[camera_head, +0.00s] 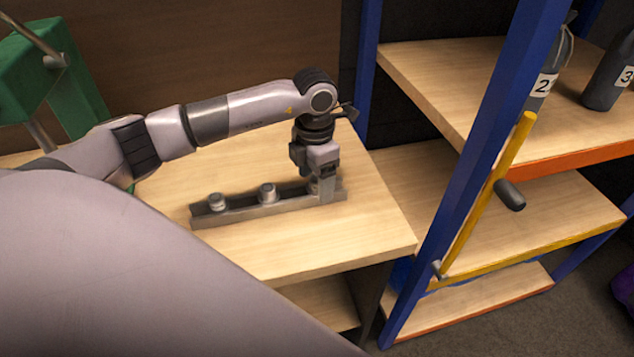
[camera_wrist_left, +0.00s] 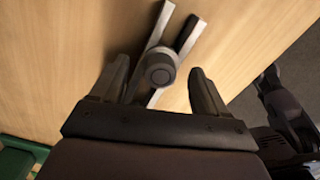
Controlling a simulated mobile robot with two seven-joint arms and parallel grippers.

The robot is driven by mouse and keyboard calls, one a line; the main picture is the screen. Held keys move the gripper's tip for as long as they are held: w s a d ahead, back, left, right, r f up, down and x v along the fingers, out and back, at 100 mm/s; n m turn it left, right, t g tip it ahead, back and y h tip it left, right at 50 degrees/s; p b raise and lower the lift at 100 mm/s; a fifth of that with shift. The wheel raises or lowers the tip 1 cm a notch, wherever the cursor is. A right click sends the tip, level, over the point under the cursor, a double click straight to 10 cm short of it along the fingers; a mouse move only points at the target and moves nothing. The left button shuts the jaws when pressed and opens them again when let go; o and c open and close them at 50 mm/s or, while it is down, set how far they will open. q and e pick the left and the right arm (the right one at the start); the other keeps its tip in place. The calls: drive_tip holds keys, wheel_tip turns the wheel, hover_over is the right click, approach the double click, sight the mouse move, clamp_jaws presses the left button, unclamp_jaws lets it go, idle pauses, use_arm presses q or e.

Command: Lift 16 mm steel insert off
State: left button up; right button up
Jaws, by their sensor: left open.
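A grey metal rail (camera_head: 250,210) lies on the wooden bench top with three round steel inserts standing along it: a left one (camera_head: 216,201), a middle one (camera_head: 267,193) and a right one mostly hidden by my gripper. No size marking is readable. My left gripper (camera_head: 321,178) points down over the rail's right end. In the left wrist view, my left gripper (camera_wrist_left: 158,78) is open, its fingers on either side of a dark round insert top (camera_wrist_left: 160,68), with visible gaps. The rail (camera_wrist_left: 188,36) runs beneath it.
The wooden bench (camera_head: 340,240) is clear around the rail. A shelf unit with blue posts (camera_head: 480,160) stands close on the right, holding numbered dark bottles (camera_head: 607,85) and a yellow bar (camera_head: 490,190). A green frame (camera_head: 45,75) stands at the left.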

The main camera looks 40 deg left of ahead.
sight(315, 179)
use_arm(q)
drive_tip(key=c, duration=1.3)
drive_tip(key=shift+o, duration=0.2)
drive_tip(key=shift+r, duration=0.1)
wheel_tip(315, 179, up, 20)
